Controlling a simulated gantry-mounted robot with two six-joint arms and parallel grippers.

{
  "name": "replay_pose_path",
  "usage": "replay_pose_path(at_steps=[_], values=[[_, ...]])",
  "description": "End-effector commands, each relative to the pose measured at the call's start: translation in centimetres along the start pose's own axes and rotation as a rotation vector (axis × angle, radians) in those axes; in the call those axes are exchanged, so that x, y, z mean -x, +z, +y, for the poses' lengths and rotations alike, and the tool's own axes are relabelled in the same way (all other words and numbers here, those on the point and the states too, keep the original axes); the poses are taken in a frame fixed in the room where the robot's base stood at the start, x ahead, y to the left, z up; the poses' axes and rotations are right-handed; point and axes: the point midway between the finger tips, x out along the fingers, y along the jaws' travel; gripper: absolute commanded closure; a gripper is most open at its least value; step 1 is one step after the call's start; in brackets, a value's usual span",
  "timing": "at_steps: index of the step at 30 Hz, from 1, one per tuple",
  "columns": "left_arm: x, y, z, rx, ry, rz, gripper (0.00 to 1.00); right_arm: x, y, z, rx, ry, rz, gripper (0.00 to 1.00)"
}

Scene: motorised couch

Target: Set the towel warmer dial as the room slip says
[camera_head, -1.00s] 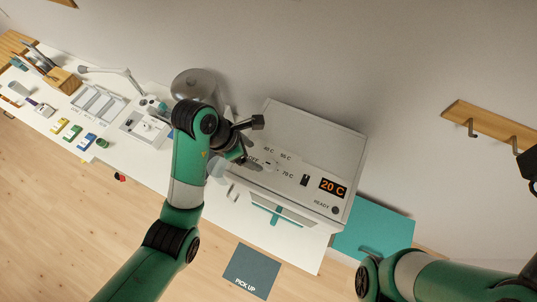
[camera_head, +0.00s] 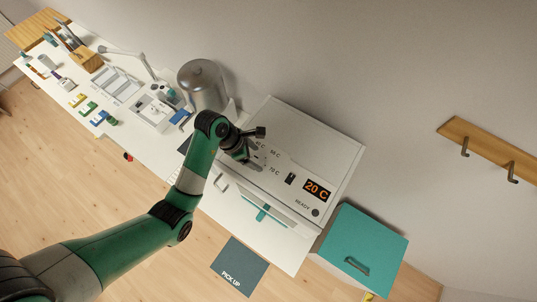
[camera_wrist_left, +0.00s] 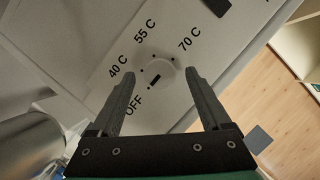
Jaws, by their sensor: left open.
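The towel warmer (camera_head: 318,140) is a pale box with a sloping front panel. Its display (camera_head: 317,190) reads 20 C in orange. In the left wrist view the round white dial (camera_wrist_left: 160,72) sits among the marks OFF, 40 C, 55 C and 70 C, and its dark pointer bar lies toward OFF. My left gripper (camera_head: 255,147) is open over the panel. In the wrist view its fingers (camera_wrist_left: 162,82) stand either side of the dial, with gaps; I cannot tell whether they touch it. In the head view the gripper partly hides the dial. I cannot make out a room slip.
A metal cylinder (camera_head: 203,84) stands close left of the warmer. A teal box (camera_head: 365,245) is to its right. A PICK UP mat (camera_head: 239,265) lies in front. Small items and a lamp (camera_head: 130,54) occupy the table's left. Wall hooks (camera_head: 490,150) are at right.

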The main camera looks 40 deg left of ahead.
Motion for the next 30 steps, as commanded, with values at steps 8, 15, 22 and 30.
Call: replay_pose_path(at_steps=[8, 15, 22, 30], values=[[-0.55, -0.38, 0.08, 0.004, 0.002, 0.0, 0.19, 0.0, 0.0, 0.0, 0.0, 0.0, 0.0, 0.5], [-0.53, -0.34, 0.07, 0.004, 0.002, 0.0, 0.5, 0.01, 0.0, 0.0, 0.0, 0.0, 0.0, 0.5], [-0.52, -0.32, 0.07, 0.004, 0.002, 0.0, 0.91, 0.01, 0.01, 0.01, 0.0, 0.0, 0.0, 0.5], [-0.5, -0.3, 0.08, -0.004, -0.002, 0.0, 1.0, 0.0, 0.0, 0.01, 0.0, 0.0, 0.0, 0.5]])
